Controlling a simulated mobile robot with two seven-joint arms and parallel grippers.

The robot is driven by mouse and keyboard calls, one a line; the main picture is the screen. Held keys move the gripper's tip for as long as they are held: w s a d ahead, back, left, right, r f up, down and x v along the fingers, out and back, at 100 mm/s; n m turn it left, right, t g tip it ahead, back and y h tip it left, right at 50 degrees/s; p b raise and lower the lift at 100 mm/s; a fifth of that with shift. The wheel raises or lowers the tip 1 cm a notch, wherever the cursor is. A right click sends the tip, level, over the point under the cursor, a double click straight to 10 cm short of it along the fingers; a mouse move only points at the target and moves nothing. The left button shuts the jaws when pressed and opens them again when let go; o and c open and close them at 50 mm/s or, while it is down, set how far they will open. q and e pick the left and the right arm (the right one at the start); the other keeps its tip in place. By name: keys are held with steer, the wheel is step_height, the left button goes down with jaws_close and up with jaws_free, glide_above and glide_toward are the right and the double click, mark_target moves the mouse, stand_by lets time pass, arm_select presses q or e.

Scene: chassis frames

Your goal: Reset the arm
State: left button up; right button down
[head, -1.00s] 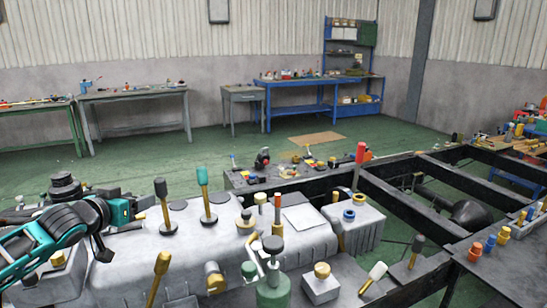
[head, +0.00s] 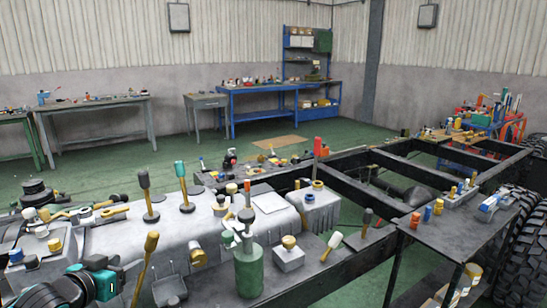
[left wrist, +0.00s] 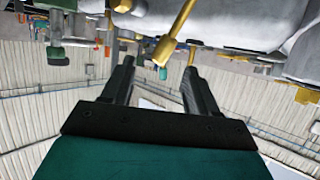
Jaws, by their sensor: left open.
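My left arm (head: 72,288), teal and black, shows at the bottom left corner of the head view. My left gripper (left wrist: 158,72) shows in the left wrist view with its two black fingers spread apart and nothing held between them. In that view the scene hangs upside down, and a yellow-handled tool (left wrist: 172,38) shows beyond the fingers. My right gripper is in neither view.
A grey engine block (head: 170,235) with several upright tools lies close to the arm. A green canister (head: 248,270) stands to its right. A dark chassis frame (head: 350,190) and a dark side table (head: 455,225) fill the right.

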arm_select(q)
steer(key=s+d+f+g+h, duration=0.1)
steer(key=s+d+f, duration=0.9)
steer(key=f, duration=0.2)
steer(key=s+d+f+g, duration=0.1)
steer(key=s+d+f, duration=0.1)
steer(key=s, duration=0.6)
steer(key=s+d+f+y, duration=0.1)
steer(key=s+d+f, duration=0.2)
steer(key=s, duration=0.4)
steer(key=shift+s+d+f+m+g, duration=0.3)
steer(key=shift+s+d+f+g, duration=0.1)
steer(key=shift+f, duration=0.4)
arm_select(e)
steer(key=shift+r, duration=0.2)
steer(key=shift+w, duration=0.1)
